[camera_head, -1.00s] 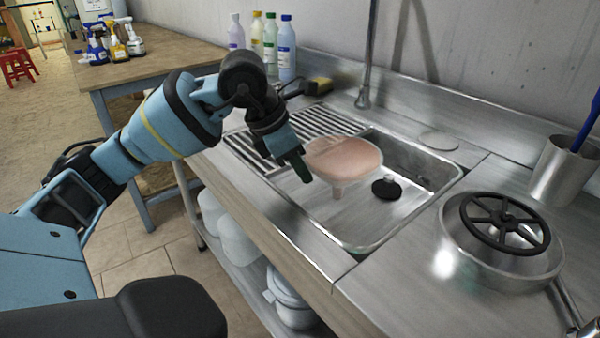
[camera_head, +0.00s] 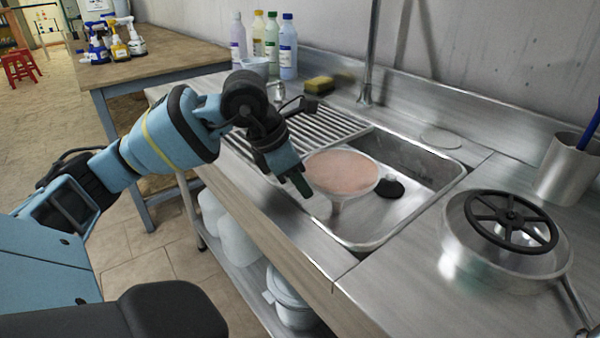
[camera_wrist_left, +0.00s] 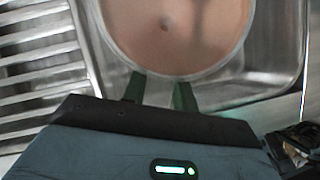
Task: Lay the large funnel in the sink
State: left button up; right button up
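The large funnel (camera_head: 342,171) is a wide pinkish bowl with a pale rim. It is upright, spout down, within the sink basin (camera_head: 376,232); I cannot tell whether the spout touches the floor. My left gripper (camera_head: 301,186) is at the funnel's left edge, pointing down. In the left wrist view my two green fingers (camera_wrist_left: 158,92) stand a little apart at the near rim of the funnel (camera_wrist_left: 180,35). They appear to hold it at this edge, though the grip itself is hard to see. My right gripper is not in view.
A black plug (camera_head: 390,188) lies in the basin, right of the funnel. A ribbed drainboard (camera_head: 325,128) is behind left, with a yellow sponge (camera_head: 319,85) beyond. A faucet pipe (camera_head: 368,60) rises behind.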

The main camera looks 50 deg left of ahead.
pick_arm(q)
jog(key=o, duration=0.3)
jog(key=shift+o, duration=0.2)
jog(key=shift+r, duration=0.1)
jog(key=shift+r, duration=0.25)
jog(key=p+v, duration=0.2)
jog(key=v, duration=1)
jog(key=shift+r+p, duration=0.3)
